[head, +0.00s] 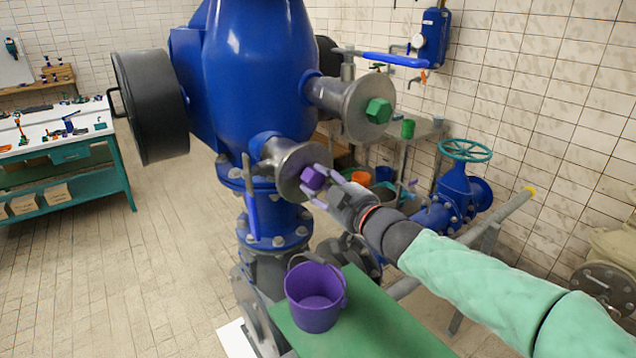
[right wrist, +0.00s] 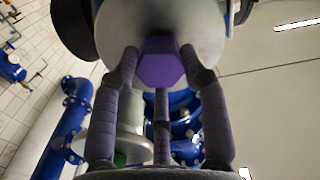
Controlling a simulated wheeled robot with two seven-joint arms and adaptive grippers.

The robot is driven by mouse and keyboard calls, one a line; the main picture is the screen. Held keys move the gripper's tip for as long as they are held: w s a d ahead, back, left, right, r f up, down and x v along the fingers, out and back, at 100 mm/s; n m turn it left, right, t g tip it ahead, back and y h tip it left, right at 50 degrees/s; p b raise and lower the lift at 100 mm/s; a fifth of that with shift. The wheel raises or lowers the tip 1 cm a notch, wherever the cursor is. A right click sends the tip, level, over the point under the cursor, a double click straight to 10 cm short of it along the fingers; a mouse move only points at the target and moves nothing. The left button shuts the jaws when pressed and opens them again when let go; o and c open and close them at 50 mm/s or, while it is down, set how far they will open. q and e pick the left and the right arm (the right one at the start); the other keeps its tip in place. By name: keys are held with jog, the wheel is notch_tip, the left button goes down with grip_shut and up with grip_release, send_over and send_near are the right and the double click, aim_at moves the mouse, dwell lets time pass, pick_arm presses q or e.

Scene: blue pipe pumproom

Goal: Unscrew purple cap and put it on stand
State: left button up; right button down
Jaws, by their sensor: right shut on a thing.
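The purple cap (head: 313,177) is a hexagonal plug in the middle of the lower round grey flange (head: 289,166) on the blue pipe body. My right gripper (head: 322,181) is at the cap, its purple fingers around it. In the right wrist view the cap (right wrist: 160,63) sits between the fingertips, against the pale flange face (right wrist: 206,24). My right gripper is shut on the cap. A flat green stand top (head: 380,325) lies below, with a purple bucket (head: 316,296) on it. My left gripper is not in view.
A green hexagonal cap (head: 378,111) is on the upper flange. A blue lever (head: 251,205) hangs left of the lower flange. A teal handwheel valve (head: 466,150) stands at right. The stand top right of the bucket is clear.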

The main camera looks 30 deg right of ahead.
aim_at(318, 182)
jog(key=shift+s+f, duration=0.15)
jog(key=shift+f, duration=0.15)
jog(key=shift+s+p, duration=0.4)
jog(key=shift+s, duration=0.25)
jog(key=shift+s+d+r, duration=0.15)
jog(key=shift+s, duration=0.35)
jog(key=shift+s+d+r, duration=0.1)
jog(key=shift+s, duration=0.35)
jog(key=shift+s+p, duration=0.7)
jog(key=shift+s, duration=0.05)
jog(key=c, duration=1.4)
grip_release()
jog(key=shift+c, duration=0.2)
jog(key=shift+s, duration=0.15)
